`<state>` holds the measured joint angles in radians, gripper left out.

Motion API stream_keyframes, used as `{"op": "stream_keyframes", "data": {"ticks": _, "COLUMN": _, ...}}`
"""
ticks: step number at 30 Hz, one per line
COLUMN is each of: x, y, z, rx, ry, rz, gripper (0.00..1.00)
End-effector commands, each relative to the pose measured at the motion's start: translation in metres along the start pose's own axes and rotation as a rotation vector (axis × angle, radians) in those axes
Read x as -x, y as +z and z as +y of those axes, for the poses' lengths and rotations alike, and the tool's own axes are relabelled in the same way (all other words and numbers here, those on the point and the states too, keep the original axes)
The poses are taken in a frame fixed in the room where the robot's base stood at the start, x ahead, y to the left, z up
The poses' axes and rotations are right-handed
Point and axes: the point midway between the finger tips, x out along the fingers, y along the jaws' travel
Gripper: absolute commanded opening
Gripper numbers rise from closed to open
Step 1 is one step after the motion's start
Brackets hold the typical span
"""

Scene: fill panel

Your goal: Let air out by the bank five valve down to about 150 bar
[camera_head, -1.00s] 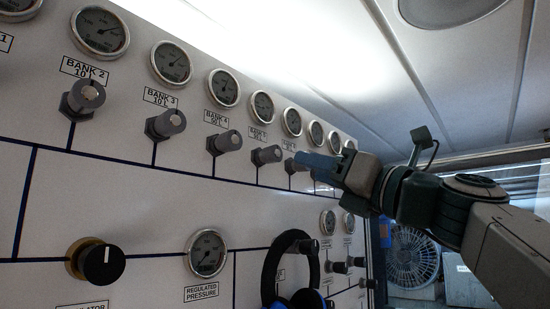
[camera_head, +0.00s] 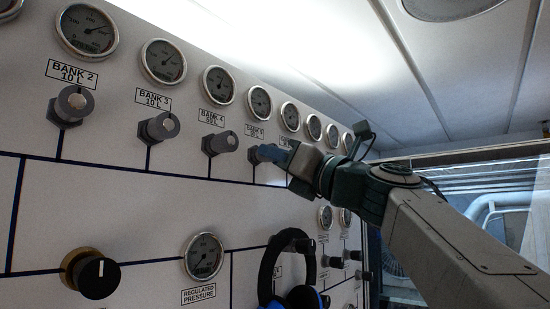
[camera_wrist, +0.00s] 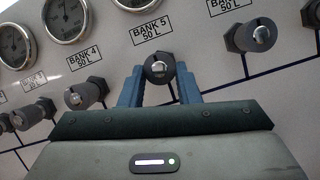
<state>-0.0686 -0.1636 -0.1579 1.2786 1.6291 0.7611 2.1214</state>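The bank five valve (camera_wrist: 157,68) is a grey knob under the BANK 5 50 L label (camera_wrist: 152,33) in the wrist view. My gripper (camera_wrist: 159,76) has its two blue fingers apart, one on each side of this knob, with what looks like a small gap on both sides. I cannot tell how deep the fingertips reach along it.
The bank four valve (camera_head: 222,142) and its gauge (camera_head: 219,85) are to the left. Another valve (camera_wrist: 254,37) is close on the right in the wrist view. Blue-black headphones (camera_head: 284,275) hang lower on the panel, beside the regulated pressure gauge (camera_head: 204,256).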

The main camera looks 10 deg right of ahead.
Motion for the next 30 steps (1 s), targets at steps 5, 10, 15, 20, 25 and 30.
{"op": "stream_keyframes", "data": {"ticks": 5, "x": 0.0002, "y": 0.0001, "z": -0.0003, "rx": 0.001, "ry": 0.000, "rz": 0.000, "gripper": 0.07}}
{"op": "stream_keyframes", "data": {"ticks": 10, "x": 0.0002, "y": -0.0003, "z": -0.0009, "rx": 0.020, "ry": 0.007, "rz": 0.002, "gripper": 0.07}}
{"op": "stream_keyframes", "data": {"ticks": 15, "x": 0.0003, "y": -0.0001, "z": -0.0018, "rx": 0.082, "ry": 0.033, "rz": 0.005, "gripper": 0.07}}
{"op": "stream_keyframes", "data": {"ticks": 20, "x": -0.0003, "y": -0.0005, "z": -0.0035, "rx": 0.186, "ry": 0.075, "rz": 0.013, "gripper": 0.07}}
{"op": "stream_keyframes", "data": {"ticks": 25, "x": -0.0008, "y": 0.0007, "z": -0.0055, "rx": 0.329, "ry": 0.132, "rz": 0.021, "gripper": 0.07}}
{"op": "stream_keyframes", "data": {"ticks": 30, "x": -0.0011, "y": 0.0020, "z": -0.0074, "rx": 0.479, "ry": 0.191, "rz": 0.029, "gripper": 0.07}}
